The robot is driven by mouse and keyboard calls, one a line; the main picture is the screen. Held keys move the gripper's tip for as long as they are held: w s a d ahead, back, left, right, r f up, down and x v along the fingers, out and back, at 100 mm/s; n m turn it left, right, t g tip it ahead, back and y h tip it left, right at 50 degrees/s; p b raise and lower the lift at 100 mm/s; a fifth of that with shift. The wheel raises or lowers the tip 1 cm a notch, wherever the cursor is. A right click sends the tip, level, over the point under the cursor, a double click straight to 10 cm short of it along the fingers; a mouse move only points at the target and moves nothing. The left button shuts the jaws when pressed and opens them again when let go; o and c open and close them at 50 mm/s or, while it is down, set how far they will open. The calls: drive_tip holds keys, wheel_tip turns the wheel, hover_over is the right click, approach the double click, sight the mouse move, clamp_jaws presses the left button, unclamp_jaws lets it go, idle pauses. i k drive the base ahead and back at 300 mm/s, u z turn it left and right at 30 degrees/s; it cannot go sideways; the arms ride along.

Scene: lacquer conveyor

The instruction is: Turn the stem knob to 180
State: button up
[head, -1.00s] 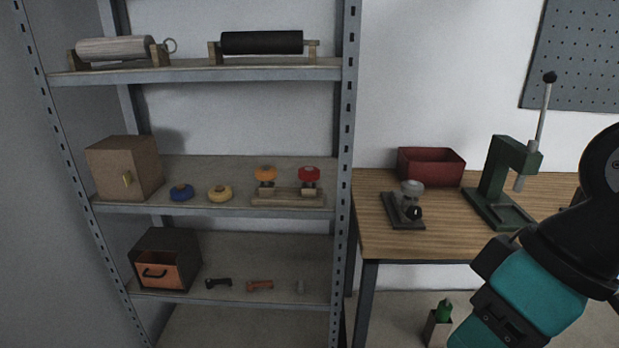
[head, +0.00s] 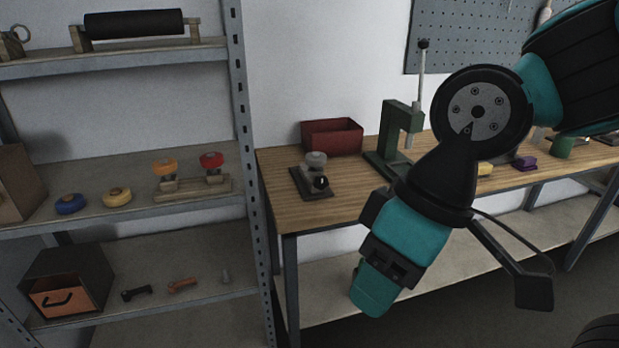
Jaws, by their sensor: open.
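A small grey fixture on a dark base plate (head: 304,186) stands on the wooden bench, with a rounded grey top (head: 316,159) and a black knob (head: 321,183) at its front. On the middle shelf, a wooden stand (head: 190,191) bears an orange round piece (head: 164,167) and a red one (head: 211,160). No label or dial mark is legible, so I cannot tell for certain which is the stem knob, nor its angle. My teal and black arm hangs at the right, in front of the bench and apart from the fixture. I cannot make out my gripper's fingers.
The bench (head: 272,172) also bears a red bin (head: 332,138) and a green lever press (head: 396,140). The shelf's grey post (head: 243,150) stands left of the bench. Blue (head: 71,204) and yellow (head: 117,197) discs lie on the middle shelf. The bench's front left is clear.

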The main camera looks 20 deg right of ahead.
sight(320, 183)
drive_tip(key=z, duration=3.45)
drive_tip(key=k, duration=0.85)
drive_tip(key=u, duration=1.9)
drive_tip(key=i, duration=0.25)
drive_tip(key=u, duration=0.4)
